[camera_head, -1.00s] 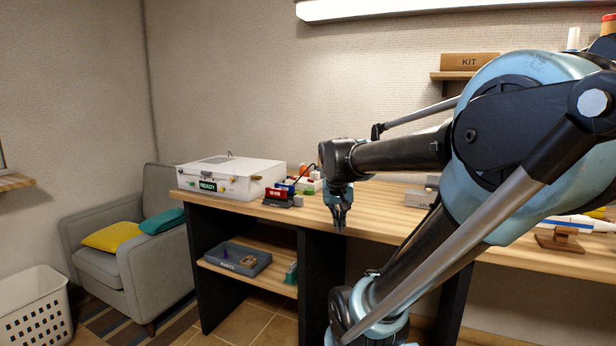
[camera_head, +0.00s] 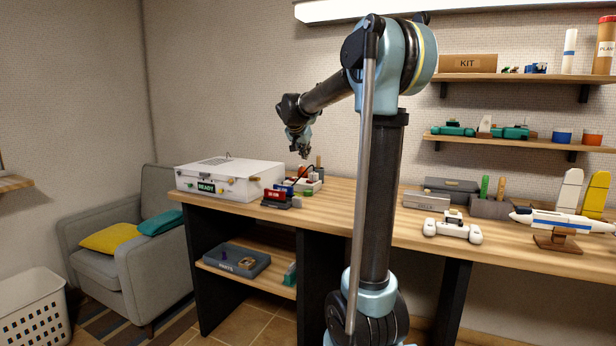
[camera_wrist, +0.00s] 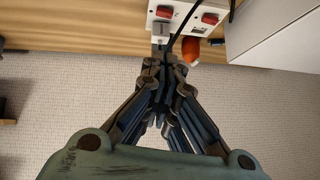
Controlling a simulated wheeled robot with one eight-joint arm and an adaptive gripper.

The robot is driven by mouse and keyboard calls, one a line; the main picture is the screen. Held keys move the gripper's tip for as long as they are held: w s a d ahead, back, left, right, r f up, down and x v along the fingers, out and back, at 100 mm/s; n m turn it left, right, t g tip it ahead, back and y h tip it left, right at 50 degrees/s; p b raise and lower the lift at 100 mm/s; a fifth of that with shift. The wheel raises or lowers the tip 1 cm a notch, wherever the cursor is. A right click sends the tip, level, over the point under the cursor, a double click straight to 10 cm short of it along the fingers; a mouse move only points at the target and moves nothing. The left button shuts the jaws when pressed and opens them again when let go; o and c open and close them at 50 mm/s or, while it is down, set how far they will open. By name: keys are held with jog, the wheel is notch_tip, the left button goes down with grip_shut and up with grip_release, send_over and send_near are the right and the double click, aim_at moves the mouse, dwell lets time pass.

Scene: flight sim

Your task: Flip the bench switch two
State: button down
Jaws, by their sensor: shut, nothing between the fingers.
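A white switch strip (camera_head: 313,186) lies on the bench just right of the white box, small and partly hidden in the head view. In the wrist view the strip (camera_wrist: 187,12) shows at the top edge. It has a red switch (camera_wrist: 165,11), another red switch (camera_wrist: 210,18) to its right and a grey plug or block (camera_wrist: 162,29). No numbers are legible, so I cannot tell which is switch two. My gripper (camera_head: 304,154) is shut and empty, pointing down above the strip area. Its fingertips (camera_wrist: 165,62) appear just below the strip in the wrist view, apart from it.
A black cable (camera_wrist: 183,27) crosses the strip, and an orange object (camera_wrist: 190,49) lies beside it. The white box (camera_head: 235,180) labelled READY stands left. A red item on a dark stand (camera_head: 277,197) sits in front.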

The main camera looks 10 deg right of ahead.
send_over(309, 182)
notch_tip(309, 182, down, 7)
jog(key=shift+s+r, duration=0.15)
jog(key=shift+r, duration=0.05)
jog(key=f, duration=0.3)
jog(key=shift+w+a, duration=0.1)
jog(key=shift+w, duration=0.1)
jog(key=shift+a+f, duration=0.1)
jog(key=shift+f, duration=0.5)
